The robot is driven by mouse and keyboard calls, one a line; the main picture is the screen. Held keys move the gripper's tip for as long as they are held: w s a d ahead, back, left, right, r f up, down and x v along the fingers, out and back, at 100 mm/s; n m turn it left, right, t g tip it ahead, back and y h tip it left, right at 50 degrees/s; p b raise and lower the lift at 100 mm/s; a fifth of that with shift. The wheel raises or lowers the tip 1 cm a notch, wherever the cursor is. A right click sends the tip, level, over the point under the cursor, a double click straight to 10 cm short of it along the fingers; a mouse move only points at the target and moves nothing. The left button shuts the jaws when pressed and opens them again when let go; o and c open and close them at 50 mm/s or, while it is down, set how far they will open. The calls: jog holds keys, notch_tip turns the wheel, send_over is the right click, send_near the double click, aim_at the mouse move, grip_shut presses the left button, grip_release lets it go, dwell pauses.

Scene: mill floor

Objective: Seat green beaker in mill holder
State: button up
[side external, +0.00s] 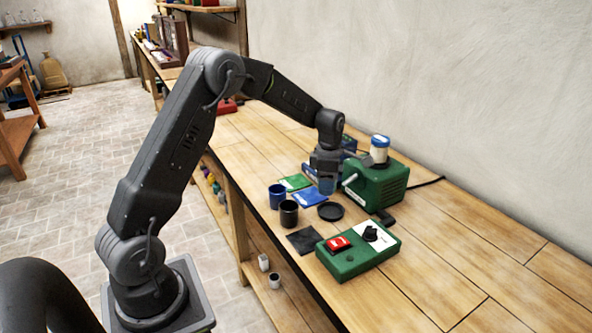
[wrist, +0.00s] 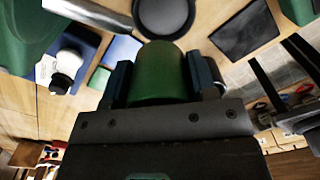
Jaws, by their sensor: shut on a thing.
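My gripper (wrist: 160,80) is shut on the green beaker (wrist: 160,72), which sits between its two fingers in the wrist view. In the side view my gripper (side external: 327,188) is over the bench, left of the green mill (side external: 384,183), and the beaker in it cannot be made out. A round black dish (side external: 330,211) lies on the bench just in front of the mill. It also shows in the wrist view (wrist: 164,14), just beyond the beaker. I cannot tell which part is the mill holder. A metal bar (side external: 350,180) sticks out of the mill toward my gripper.
A blue beaker (side external: 277,196) and a black beaker (side external: 289,213) stand near the bench's front edge. Green (side external: 295,182), blue (side external: 310,198) and black (side external: 302,241) mats lie flat. A green control box (side external: 358,251) stands nearer. A blue-and-white jar (side external: 380,149) tops the mill.

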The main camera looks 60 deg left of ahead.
aim_at(331, 213)
jog(key=shift+w+d+f, duration=0.15)
jog(key=shift+w+d, duration=0.2)
jog(key=shift+d, duration=0.45)
jog(key=shift+f, duration=2.85)
jog(key=shift+r, duration=0.4)
jog(key=shift+f, duration=0.2)
dwell(1.2)
jog(key=shift+r, duration=0.35)
jog(key=shift+f, duration=0.8)
dwell(0.7)
jog(key=o, duration=0.8)
jog(key=shift+c, duration=0.2)
